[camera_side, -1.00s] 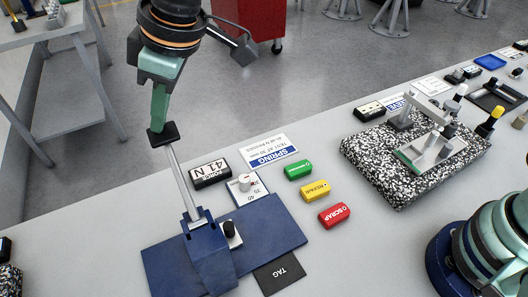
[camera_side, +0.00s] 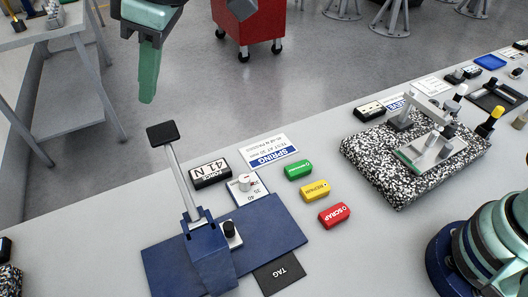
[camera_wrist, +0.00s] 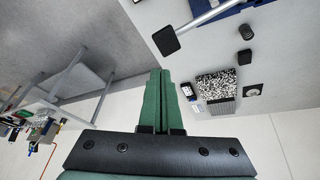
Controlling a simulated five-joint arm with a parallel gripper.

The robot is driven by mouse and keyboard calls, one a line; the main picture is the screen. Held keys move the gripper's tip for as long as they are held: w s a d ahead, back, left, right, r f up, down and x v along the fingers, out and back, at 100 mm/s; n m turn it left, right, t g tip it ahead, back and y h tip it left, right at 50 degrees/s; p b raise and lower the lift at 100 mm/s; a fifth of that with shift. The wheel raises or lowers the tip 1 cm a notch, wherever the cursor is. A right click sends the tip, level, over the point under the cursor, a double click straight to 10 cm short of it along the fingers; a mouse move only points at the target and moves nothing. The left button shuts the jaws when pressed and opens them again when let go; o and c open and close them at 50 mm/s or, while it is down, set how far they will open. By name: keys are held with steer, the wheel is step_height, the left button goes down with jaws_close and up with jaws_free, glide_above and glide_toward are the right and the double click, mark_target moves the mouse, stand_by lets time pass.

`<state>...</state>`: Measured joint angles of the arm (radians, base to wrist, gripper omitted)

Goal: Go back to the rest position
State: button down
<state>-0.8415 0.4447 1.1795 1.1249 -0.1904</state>
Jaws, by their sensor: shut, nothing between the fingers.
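My gripper (camera_side: 148,98) is at the upper left of the side view, above and apart from the black pad (camera_side: 162,133) on top of a metal lever (camera_side: 179,180). The lever rises from a blue fixture (camera_side: 212,262) on the bench. In the wrist view my green fingers (camera_wrist: 160,75) are together with nothing between them.
Near the fixture lie a 41 N display (camera_side: 210,174), a SPRING card (camera_side: 270,150), and green (camera_side: 298,170), yellow (camera_side: 314,191) and red (camera_side: 334,215) blocks. A speckled plate (camera_side: 400,165) with a gauge stands right. A red cabinet (camera_side: 250,25) stands behind.

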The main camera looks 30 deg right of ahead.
steer(key=shift+d, duration=0.1)
steer(key=w+d+r+m+t+h, duration=0.1)
steer(key=d+m, duration=0.2)
steer(key=d, duration=0.8)
steer(key=w+d+r+m, duration=0.1)
steer(key=d+r+m, duration=0.1)
steer(key=d, duration=0.9)
steer(key=s+d+f+m, duration=0.2)
steer(key=s+d, duration=0.1)
steer(key=d, duration=0.3)
steer(key=s+d+f+m+t+h, duration=0.1)
steer(key=s+d+f+m, duration=0.1)
steer(key=d, duration=0.5)
steer(key=s+d+f+m+h, duration=0.1)
steer(key=s+d+f+m, duration=0.1)
steer(key=s+d, duration=0.3)
steer(key=shift+s+d+f+m+t, duration=0.3)
steer(key=shift+s+d+f+m, duration=0.1)
steer(key=shift+d+f, duration=0.4)
